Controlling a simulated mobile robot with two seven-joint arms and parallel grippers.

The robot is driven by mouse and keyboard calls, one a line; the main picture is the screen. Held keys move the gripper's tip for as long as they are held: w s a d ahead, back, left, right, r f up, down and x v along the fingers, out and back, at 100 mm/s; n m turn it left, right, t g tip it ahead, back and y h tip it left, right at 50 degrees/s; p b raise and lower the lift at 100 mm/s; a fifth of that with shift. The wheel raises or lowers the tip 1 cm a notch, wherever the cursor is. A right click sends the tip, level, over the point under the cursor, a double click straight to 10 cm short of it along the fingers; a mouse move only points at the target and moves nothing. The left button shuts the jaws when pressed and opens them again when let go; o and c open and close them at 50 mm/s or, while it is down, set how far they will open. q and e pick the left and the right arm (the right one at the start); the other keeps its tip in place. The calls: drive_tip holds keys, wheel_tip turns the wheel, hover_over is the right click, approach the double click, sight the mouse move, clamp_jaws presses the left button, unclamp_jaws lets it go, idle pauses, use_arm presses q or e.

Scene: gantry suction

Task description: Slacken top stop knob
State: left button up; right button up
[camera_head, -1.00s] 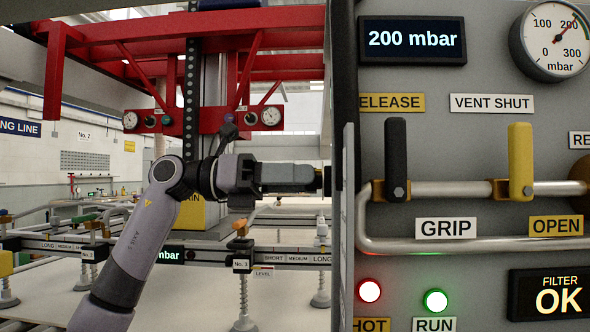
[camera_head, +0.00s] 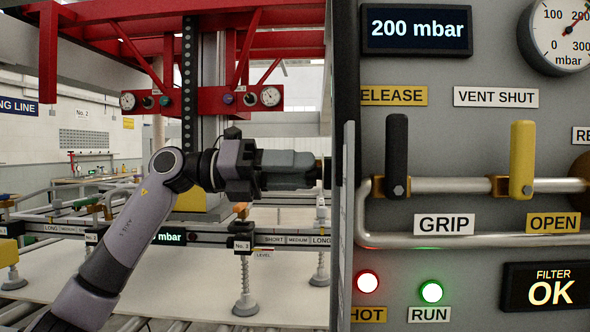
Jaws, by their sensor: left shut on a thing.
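My left gripper (camera_head: 322,172) reaches in from the left, level, with its fingertips at the dark edge of the grey control panel (camera_head: 480,75). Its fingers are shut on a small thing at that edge. The fingers and the panel edge mostly hide this thing, so I cannot make out its shape. It may be the top stop knob, but no label for it shows. My right gripper is not in view.
The panel carries a black GRIP lever (camera_head: 397,155), a yellow OPEN lever (camera_head: 521,158), a pipe rail (camera_head: 455,185) and a gauge (camera_head: 560,35). Behind my arm are a red gantry (camera_head: 120,100), a suction beam (camera_head: 285,238) and a pale sheet (camera_head: 190,290).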

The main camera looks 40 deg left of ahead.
use_arm(q)
drive_tip(key=o, duration=1.1)
drive_tip(key=shift+c, duration=0.2)
drive_tip(key=b+v, duration=0.1)
drive_tip(key=v, duration=0.6)
drive_tip(key=shift+b, duration=0.3)
drive_tip(key=shift+a, duration=0.1)
